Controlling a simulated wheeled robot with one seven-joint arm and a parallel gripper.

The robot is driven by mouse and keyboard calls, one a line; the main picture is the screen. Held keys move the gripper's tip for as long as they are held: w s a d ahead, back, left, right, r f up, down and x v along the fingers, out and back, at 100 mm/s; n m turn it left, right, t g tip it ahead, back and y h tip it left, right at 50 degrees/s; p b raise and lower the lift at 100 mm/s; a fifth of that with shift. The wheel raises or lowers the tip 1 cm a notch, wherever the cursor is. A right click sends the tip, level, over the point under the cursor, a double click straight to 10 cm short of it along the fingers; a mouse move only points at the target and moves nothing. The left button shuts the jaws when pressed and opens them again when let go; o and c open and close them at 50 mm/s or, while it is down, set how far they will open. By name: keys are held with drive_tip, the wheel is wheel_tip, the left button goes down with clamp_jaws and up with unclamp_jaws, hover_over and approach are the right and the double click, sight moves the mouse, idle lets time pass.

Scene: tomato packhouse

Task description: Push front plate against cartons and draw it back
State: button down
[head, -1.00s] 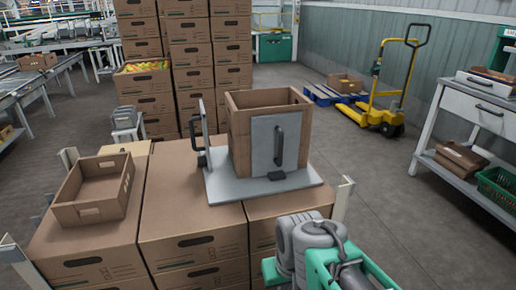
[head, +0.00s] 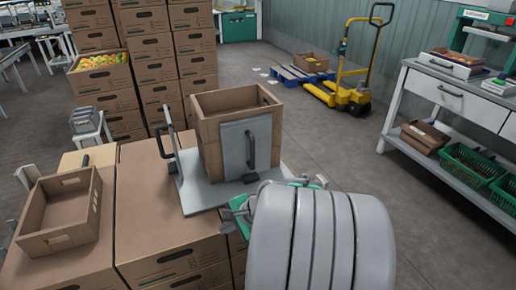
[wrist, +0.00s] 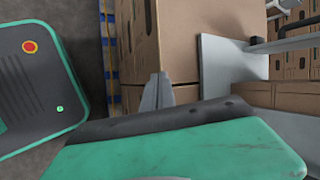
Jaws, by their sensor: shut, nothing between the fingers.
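The front plate (head: 238,152), flat and grey with a dark upright handle, stands against the near face of the open brown cartons (head: 207,148). The cartons sit on a grey base plate (head: 200,198). A second upright plate (head: 173,150) with a dark handle stands at their left. My gripper shows in the wrist view (wrist: 158,80), its grey fingers shut and empty, near brown boxes. In the head view my large grey arm link fills the lower middle and hides most of the gripper. I cannot tell its exact gap to the front plate.
The base plate rests on large closed boxes (head: 150,220). An empty low carton (head: 62,212) is at the left. Tall box stacks (head: 150,60) stand behind. A workbench (head: 450,93) is at the right, a yellow pallet truck (head: 352,75) at the back. Floor between is clear.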

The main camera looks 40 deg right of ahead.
drive_tip(key=s+d+r+m+t+h+p, duration=0.2)
drive_tip(key=d+r+m+t, duration=0.3)
drive_tip(key=d+m, duration=0.4)
drive_tip(key=s+d+r+m+t+h+p, duration=0.2)
drive_tip(key=d+r+m+t, duration=0.1)
drive_tip(key=d+r+m, duration=0.55)
drive_tip(key=m+b, duration=0.1)
drive_tip(key=b, duration=0.1)
approach(248, 150)
drive_tip(key=shift+w+a+f, duration=0.1)
drive_tip(key=shift+a+f, duration=0.2)
drive_tip(key=shift+f, duration=0.2)
drive_tip(key=shift+w+a+f, duration=0.1)
drive_tip(key=shift+a+f, duration=0.2)
drive_tip(key=shift+f, duration=0.2)
drive_tip(key=shift+w+d, duration=0.1)
drive_tip(key=shift+w, duration=0.35)
drive_tip(key=shift+w+d+r+p, duration=0.1)
drive_tip(key=shift+w+d+p, duration=0.2)
drive_tip(key=shift+w, duration=0.35)
drive_tip(key=shift+w+d+r+p, duration=0.15)
drive_tip(key=shift+w+p, duration=0.2)
drive_tip(key=shift+w, duration=0.35)
drive_tip(key=shift+w+d+p, duration=0.2)
drive_tip(key=shift+w+p, duration=0.15)
drive_tip(key=shift+w, duration=0.3)
drive_tip(key=shift+r, duration=0.1)
